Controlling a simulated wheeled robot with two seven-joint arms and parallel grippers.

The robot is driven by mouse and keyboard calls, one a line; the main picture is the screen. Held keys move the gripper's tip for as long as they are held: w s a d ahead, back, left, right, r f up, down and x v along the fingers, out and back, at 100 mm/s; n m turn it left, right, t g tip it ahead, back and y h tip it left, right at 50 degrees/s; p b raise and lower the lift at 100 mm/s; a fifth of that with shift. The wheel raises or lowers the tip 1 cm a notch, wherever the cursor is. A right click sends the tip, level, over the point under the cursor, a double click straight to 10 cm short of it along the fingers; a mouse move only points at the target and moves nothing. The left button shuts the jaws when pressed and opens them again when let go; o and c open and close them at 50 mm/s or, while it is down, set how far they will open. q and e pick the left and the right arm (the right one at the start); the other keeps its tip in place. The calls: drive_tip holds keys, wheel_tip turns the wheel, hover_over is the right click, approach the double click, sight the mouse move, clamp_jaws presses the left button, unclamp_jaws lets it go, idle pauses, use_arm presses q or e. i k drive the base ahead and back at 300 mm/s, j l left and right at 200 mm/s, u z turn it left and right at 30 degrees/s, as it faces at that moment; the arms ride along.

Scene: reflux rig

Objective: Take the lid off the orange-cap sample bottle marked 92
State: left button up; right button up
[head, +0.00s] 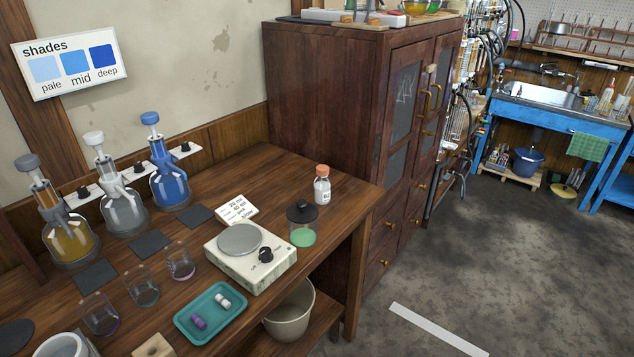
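A small bottle (322,190) with an orange cap (322,170) stands upright near the far right end of the wooden bench, close to the dark cabinet. Its cap is on. Its pale label faces me, but the mark on it is too small to read surely. Neither of my grippers shows in the head view.
Left of the bottle are a black-lidded jar with green contents (302,232), a note card (237,209) and a hotplate (248,262). A teal tray (211,312), glass beakers and several dispenser bottles stand further left. The cabinet (322,98) rises behind the bottle.

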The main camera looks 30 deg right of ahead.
sight(322, 185)
drive_tip(key=l, duration=1.1)
drive_tip(key=k+l+u, duration=0.15)
drive_tip(key=l, duration=0.9)
